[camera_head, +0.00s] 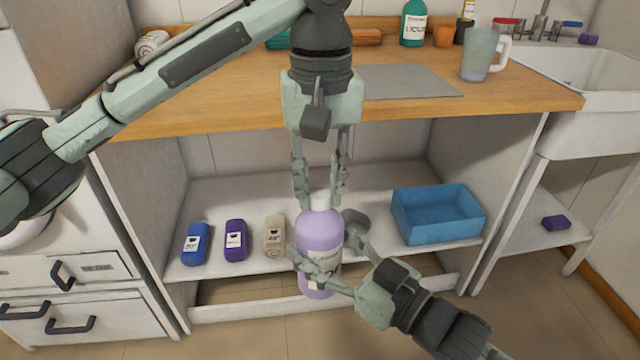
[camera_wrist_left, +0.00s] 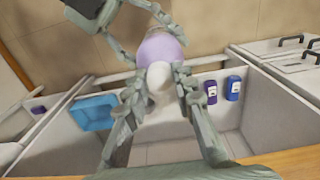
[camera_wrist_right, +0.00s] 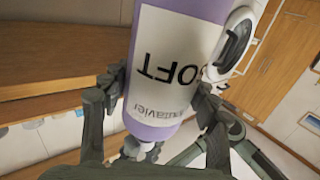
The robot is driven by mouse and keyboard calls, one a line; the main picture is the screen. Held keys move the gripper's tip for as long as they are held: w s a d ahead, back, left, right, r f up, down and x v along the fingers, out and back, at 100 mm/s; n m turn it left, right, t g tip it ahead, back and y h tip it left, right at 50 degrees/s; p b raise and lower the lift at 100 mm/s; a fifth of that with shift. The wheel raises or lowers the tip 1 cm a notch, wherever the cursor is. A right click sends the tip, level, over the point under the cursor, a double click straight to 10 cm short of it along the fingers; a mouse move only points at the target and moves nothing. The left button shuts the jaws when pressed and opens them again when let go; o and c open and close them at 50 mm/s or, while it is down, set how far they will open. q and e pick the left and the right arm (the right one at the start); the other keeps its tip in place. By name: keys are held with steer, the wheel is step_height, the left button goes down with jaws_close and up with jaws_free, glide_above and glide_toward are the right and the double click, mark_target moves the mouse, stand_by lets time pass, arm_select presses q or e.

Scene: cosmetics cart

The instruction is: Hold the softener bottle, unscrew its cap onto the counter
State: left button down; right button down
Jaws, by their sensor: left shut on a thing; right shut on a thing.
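The lilac softener bottle (camera_head: 318,232) is upright in front of the open shelf under the counter. Its label shows upside down in the right wrist view (camera_wrist_right: 165,65). My right gripper (camera_head: 325,246) is shut around the bottle's body from the front right. The white cap (camera_head: 320,201) is on the bottle's top. My left gripper (camera_head: 320,192) points straight down, with its fingers on either side of the cap. The left wrist view looks down on the cap (camera_wrist_left: 158,76) between those fingers. The wooden counter (camera_head: 230,95) is above and behind the bottle.
A blue bin (camera_head: 438,218) stands on the shelf at right. Blue (camera_head: 196,243), purple (camera_head: 236,240) and beige (camera_head: 275,236) packs lie at left. A grey mat (camera_head: 405,82), a mug (camera_head: 480,55) and a green bottle (camera_head: 413,24) are on the counter. Its front left is clear.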

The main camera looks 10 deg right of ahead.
arm_select(q)
steer(key=shift+w+r, duration=0.1)
steer(key=shift+r, duration=1.05)
